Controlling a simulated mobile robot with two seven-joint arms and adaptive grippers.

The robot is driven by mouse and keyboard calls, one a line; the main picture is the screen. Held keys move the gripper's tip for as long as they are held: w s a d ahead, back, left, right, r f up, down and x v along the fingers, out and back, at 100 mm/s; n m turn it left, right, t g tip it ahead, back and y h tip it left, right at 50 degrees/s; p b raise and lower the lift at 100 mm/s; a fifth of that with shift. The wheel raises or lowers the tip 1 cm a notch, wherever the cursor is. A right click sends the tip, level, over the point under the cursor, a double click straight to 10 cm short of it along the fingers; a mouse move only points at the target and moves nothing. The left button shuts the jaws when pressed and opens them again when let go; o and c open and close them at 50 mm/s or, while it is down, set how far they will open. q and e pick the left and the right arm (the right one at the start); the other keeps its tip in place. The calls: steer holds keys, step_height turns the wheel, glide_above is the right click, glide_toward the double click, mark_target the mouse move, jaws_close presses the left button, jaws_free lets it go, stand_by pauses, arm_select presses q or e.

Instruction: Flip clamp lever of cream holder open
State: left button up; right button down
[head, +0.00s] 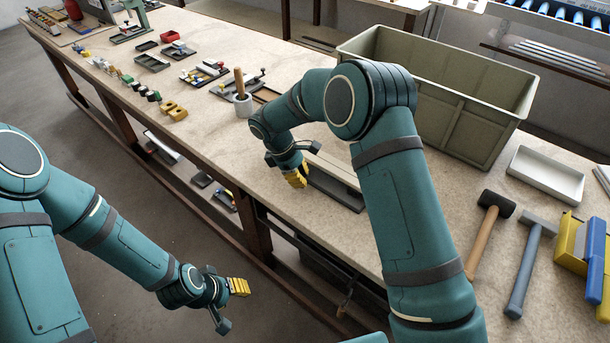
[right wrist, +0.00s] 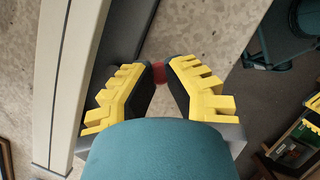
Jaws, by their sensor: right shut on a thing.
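The cream profile (head: 340,167) lies along a dark grey holder (head: 336,192) near the bench's front edge. The right wrist view shows the cream profile (right wrist: 72,75) at left, with the grey holder (right wrist: 123,45) beside it. My right gripper (head: 297,178) is at the holder's left end. In the right wrist view its yellow and black fingers (right wrist: 159,76) are shut on a small red knob (right wrist: 159,70), apparently the clamp lever's end. The fingers hide most of the lever. My left gripper (head: 240,287) hangs over the floor in front of the bench, its jaw gap unclear.
A large grey-green crate (head: 440,90) stands behind my right arm. A white tray (head: 546,175), a wooden-handled hammer (head: 484,230) and a mallet (head: 528,265) lie at right. A grey cup with a wooden handle (head: 242,100) and several small fixtures (head: 205,73) are at left.

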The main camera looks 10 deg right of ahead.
steer(key=shift+w+a+f+m+g, duration=0.2)
steer(key=shift+a+m+g, duration=0.25)
steer(key=shift+m, duration=0.45)
steer(key=c, duration=0.8)
jaws_free()
steer(key=shift+c, duration=0.2)
steer(key=shift+r+y, duration=0.1)
steer(key=shift+y, duration=0.2)
steer(key=v, duration=1.2)
